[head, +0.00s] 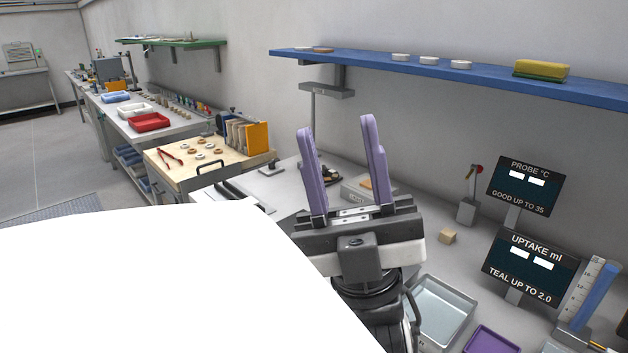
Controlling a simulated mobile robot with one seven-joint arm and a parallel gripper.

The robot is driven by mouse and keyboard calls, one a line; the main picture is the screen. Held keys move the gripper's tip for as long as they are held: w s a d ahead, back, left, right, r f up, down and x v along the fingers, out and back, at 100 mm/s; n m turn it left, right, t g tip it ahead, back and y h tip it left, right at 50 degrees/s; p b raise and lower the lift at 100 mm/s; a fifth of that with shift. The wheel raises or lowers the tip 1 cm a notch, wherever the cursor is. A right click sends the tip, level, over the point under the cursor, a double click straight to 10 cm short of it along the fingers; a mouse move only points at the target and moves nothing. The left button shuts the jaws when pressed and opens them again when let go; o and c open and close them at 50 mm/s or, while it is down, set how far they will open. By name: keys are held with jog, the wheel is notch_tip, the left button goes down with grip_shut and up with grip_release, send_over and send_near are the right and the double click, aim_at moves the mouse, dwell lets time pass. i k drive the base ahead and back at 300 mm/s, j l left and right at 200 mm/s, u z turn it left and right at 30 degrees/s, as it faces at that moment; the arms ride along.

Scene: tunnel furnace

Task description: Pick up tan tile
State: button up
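My gripper (336,126) points upward in the head view, with its two purple fingers spread wide apart. Nothing shows held between the fingers. A small tan block (447,237) sits on the grey bench to the right of my gripper, apart from it. A tan piece (366,184) shows behind the right finger, near a small grey box (352,193), and is partly hidden by the finger. I cannot tell which of these is the tan tile.
A blue shelf (480,73) runs along the wall above the bench. A grey tray (443,309) and a purple tray (492,340) lie at the lower right. Two dark displays (526,187) stand at right. A wooden-topped cart (203,172) stands at left. A large white surface fills the lower left.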

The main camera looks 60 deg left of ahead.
aim_at(366, 183)
jog(key=u, duration=1.4)
jog(key=j+z, duration=0.15)
jog(key=z, duration=0.2)
jog(key=j+z, duration=0.1)
jog(key=z, duration=0.25)
jog(key=j+z, duration=0.15)
jog(key=z, duration=0.2)
jog(key=j+z, duration=0.3)
jog(key=j, duration=0.2)
jog(key=k+j+z, duration=0.15)
jog(key=j+z, duration=0.2)
jog(key=k+j, duration=0.1)
jog(key=j, duration=0.25)
jog(key=k+j+z, duration=0.15)
jog(key=j, duration=0.2)
jog(key=k+j, duration=0.1)
jog(key=j, duration=0.25)
jog(key=z, duration=0.05)
